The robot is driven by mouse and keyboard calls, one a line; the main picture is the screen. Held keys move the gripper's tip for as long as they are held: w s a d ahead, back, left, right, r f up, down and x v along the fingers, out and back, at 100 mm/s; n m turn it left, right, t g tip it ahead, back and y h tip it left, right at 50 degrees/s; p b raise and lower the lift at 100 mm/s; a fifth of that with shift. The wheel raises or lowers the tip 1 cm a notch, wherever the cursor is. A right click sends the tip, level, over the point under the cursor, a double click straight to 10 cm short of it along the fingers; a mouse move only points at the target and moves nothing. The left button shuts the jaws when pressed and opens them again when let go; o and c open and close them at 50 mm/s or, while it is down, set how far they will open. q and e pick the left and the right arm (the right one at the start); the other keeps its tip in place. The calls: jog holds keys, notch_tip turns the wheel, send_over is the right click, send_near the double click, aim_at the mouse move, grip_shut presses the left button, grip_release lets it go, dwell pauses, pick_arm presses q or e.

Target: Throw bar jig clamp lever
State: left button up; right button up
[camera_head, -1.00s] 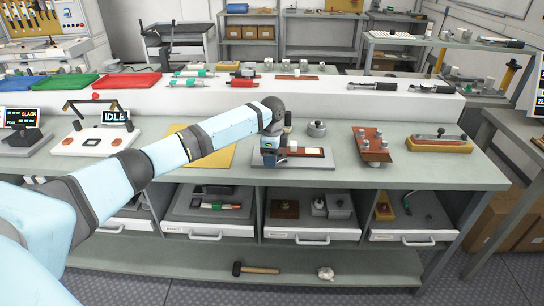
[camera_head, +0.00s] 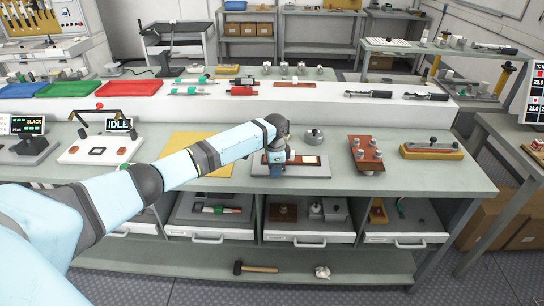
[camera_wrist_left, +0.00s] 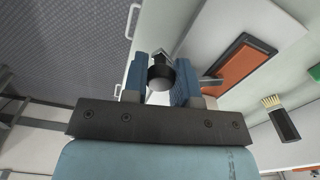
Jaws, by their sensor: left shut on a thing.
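The bar jig is a grey base plate (camera_head: 315,170) on the bench with a red-brown and white bar piece (camera_head: 309,160) on it. My left gripper (camera_head: 277,166) is low over the left end of the jig. In the wrist view, the fingers of my left gripper (camera_wrist_left: 161,82) are on either side of a black round knob (camera_wrist_left: 160,77), which looks like the end of the clamp lever; they are shut on it. The rest of the lever is mostly hidden. My right gripper is not in view.
A brown block with several metal posts (camera_head: 366,153) and a yellow-based fixture (camera_head: 432,150) stand to the right. A round metal weight (camera_head: 314,137) is behind the jig. A yellow mat (camera_head: 197,146) lies left, partly behind my arm. A brush (camera_wrist_left: 281,120) lies near the jig.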

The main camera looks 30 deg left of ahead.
pick_arm(q)
jog(key=d+n+p, duration=0.1)
jog(key=n+p, duration=0.1)
jog(key=d+n+p, duration=0.1)
jog(key=n+p, duration=0.1)
jog(key=p, duration=0.1)
jog(key=w+d+n+p, duration=0.1)
jog(key=n+p, duration=0.1)
jog(key=shift+d+r+p, duration=0.1)
jog(key=shift+r+p, duration=0.15)
jog(key=shift+p, duration=0.15)
jog(key=shift+w+d+n+p, duration=0.1)
jog(key=shift+d+n+p, duration=0.2)
jog(key=shift+n, duration=0.4)
jog(key=shift+w+d+n+p, duration=0.15)
jog(key=shift+w+n+p, duration=0.15)
jog(key=shift+n+p, duration=0.4)
jog(key=shift+w+d+f+n, duration=0.1)
jog(key=shift+w+d+n, duration=0.1)
jog(key=shift+n, duration=0.35)
jog(key=shift+w+d+n, duration=0.1)
jog(key=shift+w+n, duration=0.05)
jog(key=shift+n, duration=0.4)
jog(key=shift+w+d+n+p, duration=0.1)
jog(key=shift+w+n+p, duration=0.2)
jog(key=shift+n+p, duration=0.25)
jog(key=o, duration=0.9)
jog(key=shift+f, duration=0.1)
